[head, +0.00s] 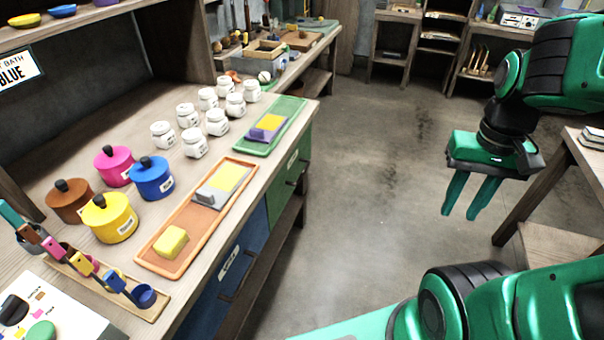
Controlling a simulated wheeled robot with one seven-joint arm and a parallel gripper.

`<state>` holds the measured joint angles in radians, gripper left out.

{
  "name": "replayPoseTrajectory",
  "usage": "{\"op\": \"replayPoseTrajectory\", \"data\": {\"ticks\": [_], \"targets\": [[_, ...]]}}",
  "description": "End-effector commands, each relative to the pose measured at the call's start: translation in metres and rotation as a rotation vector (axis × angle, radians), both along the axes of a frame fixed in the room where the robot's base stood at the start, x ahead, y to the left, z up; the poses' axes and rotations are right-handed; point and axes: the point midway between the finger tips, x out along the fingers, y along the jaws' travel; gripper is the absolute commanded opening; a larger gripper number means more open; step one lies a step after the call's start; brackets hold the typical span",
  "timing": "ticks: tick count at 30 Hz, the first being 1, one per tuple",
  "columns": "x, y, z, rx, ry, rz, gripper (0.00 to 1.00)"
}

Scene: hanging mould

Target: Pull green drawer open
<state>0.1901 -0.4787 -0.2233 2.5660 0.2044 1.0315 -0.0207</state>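The green drawer (290,172) is in the front of the workbench, below the green tray, at the middle of the head view. It looks shut, and its dark handle (297,178) shows on its face. A small pale label sits above the handle. My gripper (472,215) hangs at the right, over the open floor, fingers pointing down. Its two green fingers are apart with nothing between them. It is well to the right of the drawer and touches nothing.
A blue drawer (243,257) is nearer, left of the green one. The workbench top (80,160) holds lidded pots, white jars, an orange tray (157,250) and a green tray (288,111). Free floor (370,190) lies between bench and gripper. A wooden table (560,170) stands at right.

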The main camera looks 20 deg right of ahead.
Motion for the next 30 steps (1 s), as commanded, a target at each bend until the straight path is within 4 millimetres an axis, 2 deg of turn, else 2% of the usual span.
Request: {"op": "replayPoseTrajectory", "data": {"ticks": [5,17,30], "targets": [[0.035,-0.009,-0.024,-0.052,0.043,0.05,0.29],[0.124,-0.028,-0.098,-0.293,0.129,0.243,0.29],[0.216,-0.026,-0.17,-0.662,0.162,0.577,0.29]]}}
